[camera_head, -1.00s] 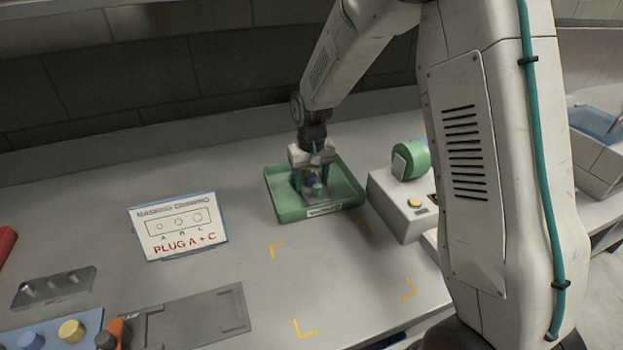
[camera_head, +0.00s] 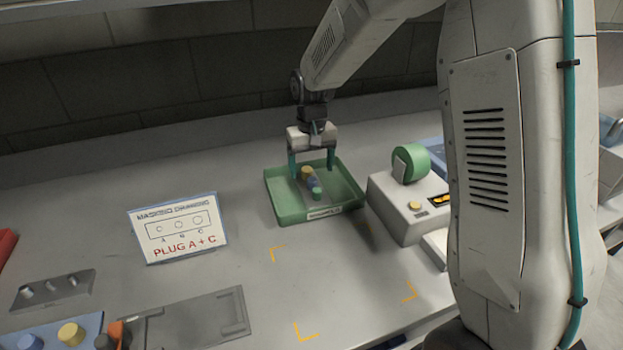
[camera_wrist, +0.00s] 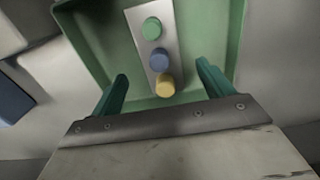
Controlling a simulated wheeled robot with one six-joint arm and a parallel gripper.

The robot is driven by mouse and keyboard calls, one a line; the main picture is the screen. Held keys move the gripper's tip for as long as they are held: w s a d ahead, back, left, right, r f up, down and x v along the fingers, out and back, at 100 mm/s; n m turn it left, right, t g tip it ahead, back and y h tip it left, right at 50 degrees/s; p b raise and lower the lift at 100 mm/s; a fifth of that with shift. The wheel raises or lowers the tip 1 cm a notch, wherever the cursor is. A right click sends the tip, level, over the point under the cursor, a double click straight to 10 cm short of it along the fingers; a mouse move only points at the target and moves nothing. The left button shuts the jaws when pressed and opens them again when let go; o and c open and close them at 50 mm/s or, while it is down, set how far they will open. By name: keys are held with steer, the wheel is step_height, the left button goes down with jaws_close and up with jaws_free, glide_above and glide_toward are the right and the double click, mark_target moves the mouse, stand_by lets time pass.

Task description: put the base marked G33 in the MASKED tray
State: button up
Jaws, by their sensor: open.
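The green tray (camera_head: 287,207) stands on the bench; the label on its front is too small to read clearly. A grey base (camera_wrist: 137,18) lies flat inside it, with a green plug (camera_wrist: 151,27), a blue plug (camera_wrist: 155,59) and a yellow plug (camera_wrist: 165,85) in a row on it. No G33 mark is legible. My gripper (camera_head: 312,171) is open and empty above the tray, and also shows in the wrist view (camera_wrist: 160,85). Its teal fingers are apart on either side of the yellow-plug end, not touching the base.
A sign reading PLUG A + C (camera_head: 180,228) stands left of the tray. A tape dispenser with green roll (camera_head: 411,205) stands close on the right. Yellow corner marks (camera_head: 305,332) bound clear bench in front. A grey fixture (camera_head: 185,318) and blue plug holder (camera_head: 40,338) lie front left.

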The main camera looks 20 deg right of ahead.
steer(key=s+d+r, duration=0.1)
steer(key=s+r, duration=0.9)
steer(key=r, duration=0.4)
steer(key=s+d+r+t, duration=0.1)
steer(key=s+d, duration=0.1)
steer(key=s, duration=2.3)
steer(key=shift+w+r, duration=0.1)
